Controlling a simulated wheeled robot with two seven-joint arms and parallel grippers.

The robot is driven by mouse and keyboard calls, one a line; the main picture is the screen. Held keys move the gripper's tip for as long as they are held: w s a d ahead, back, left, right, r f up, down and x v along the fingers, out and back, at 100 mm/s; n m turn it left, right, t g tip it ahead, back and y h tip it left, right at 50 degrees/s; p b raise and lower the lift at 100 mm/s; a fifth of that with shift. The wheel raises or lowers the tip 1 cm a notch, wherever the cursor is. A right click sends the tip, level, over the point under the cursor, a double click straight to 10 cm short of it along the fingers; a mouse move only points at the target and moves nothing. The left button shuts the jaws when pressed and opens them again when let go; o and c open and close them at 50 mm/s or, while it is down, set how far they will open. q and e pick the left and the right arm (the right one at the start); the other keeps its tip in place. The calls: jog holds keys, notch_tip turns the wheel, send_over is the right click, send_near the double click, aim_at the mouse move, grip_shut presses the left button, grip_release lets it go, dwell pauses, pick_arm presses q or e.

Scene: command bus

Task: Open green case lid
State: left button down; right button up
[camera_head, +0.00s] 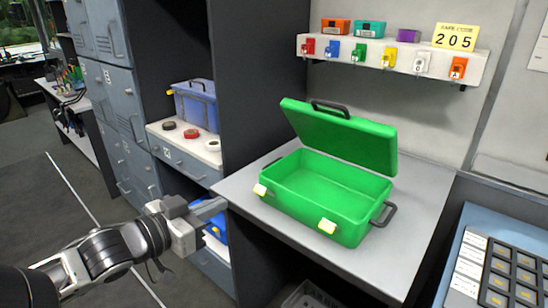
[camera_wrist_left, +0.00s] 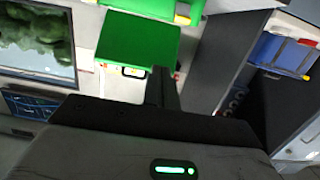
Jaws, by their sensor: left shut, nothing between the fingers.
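The green case (camera_head: 322,200) stands on the grey counter, and its inside looks empty. Its lid (camera_head: 341,137) is raised and leans back over the rear, with a dark handle on its top edge. Two pale latches show on the case's front. My left gripper (camera_head: 222,203) is shut and empty, left of the case and apart from it, by the counter's left edge. In the left wrist view the green case (camera_wrist_left: 138,48) shows beyond the shut fingers (camera_wrist_left: 161,75). My right gripper is in neither view.
A blue crate (camera_head: 196,108) and tape rolls sit on a shelf to the left. A wall shelf (camera_head: 390,57) with coloured boxes and hanging padlocks is above the case. A keypad console (camera_head: 500,270) stands at the right. The counter (camera_head: 425,190) right of the case is clear.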

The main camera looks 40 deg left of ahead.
pick_arm(q)
jog(key=w+d+b, duration=0.1)
jog(key=w+d, duration=0.1)
jog(key=w, duration=2.3)
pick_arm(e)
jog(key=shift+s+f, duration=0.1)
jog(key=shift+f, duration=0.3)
pick_arm(q)
jog(key=shift+w+d, duration=0.1)
jog(key=shift+w, duration=0.1)
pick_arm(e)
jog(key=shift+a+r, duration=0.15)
